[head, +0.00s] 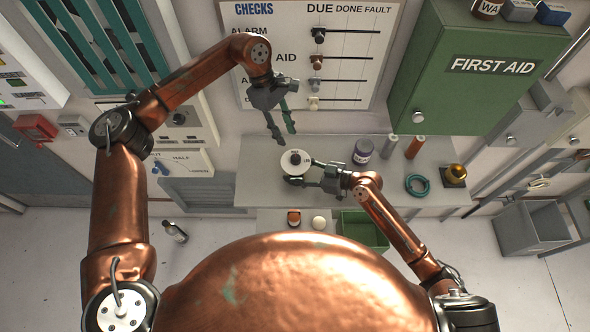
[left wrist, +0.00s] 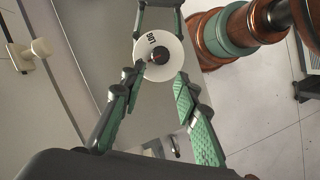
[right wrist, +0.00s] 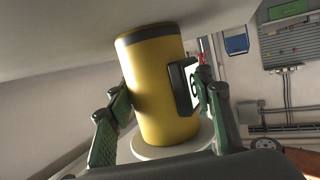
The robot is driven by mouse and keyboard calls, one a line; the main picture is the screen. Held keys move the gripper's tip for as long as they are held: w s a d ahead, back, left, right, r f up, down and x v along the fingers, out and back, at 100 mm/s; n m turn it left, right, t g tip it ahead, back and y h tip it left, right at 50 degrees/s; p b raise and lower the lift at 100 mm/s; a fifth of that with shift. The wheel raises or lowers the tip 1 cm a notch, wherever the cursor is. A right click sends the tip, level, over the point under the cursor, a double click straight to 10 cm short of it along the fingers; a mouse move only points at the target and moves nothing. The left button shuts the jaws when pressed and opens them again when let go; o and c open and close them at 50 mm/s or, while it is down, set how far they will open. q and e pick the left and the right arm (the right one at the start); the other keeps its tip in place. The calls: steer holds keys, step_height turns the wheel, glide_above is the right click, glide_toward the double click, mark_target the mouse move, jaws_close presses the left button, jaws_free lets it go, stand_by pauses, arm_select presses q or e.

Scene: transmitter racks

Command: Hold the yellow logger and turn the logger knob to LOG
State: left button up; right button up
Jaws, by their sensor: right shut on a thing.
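The yellow logger (right wrist: 155,95) is a cylinder with a dark band and a side display. My right gripper (right wrist: 163,88) is shut around its sides. In the head view, the logger's white dial (head: 289,165) faces up at the bench's front, with my right gripper (head: 304,172) beside it. Whether its base touches the bench is unclear. The black logger knob (left wrist: 161,54) sits mid-dial in the left wrist view, beside the word LOG; its exact setting is too small to read. My left gripper (head: 283,134) is open and empty above the logger, its fingers pointing down towards the dial.
On the bench (head: 262,180), a purple-labelled jar (head: 363,151), grey and orange cylinders (head: 415,147), a teal ring (head: 417,185) and a yellow-domed item (head: 455,173) stand to the right. A checks board (head: 345,85) and green first aid cabinet (head: 460,90) are behind. The bench left of the logger is clear.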

mark_target(296, 157)
arm_select(q)
steer(key=o, duration=0.3)
steer(key=shift+d, duration=0.1)
steer(key=shift+o, duration=0.2)
steer(key=shift+s+d+r+n, duration=0.1)
steer(key=shift+s+n, duration=0.05)
steer(key=shift+n, duration=0.45)
steer(key=s+d+r+n+t+y, duration=0.2)
steer(key=d+r+n+y, duration=0.1)
steer(key=n, duration=1.2)
steer(key=shift+n, duration=0.3)
step_height(296, 157, down, 12)
steer(key=shift+f, duration=0.15)
jaws_close()
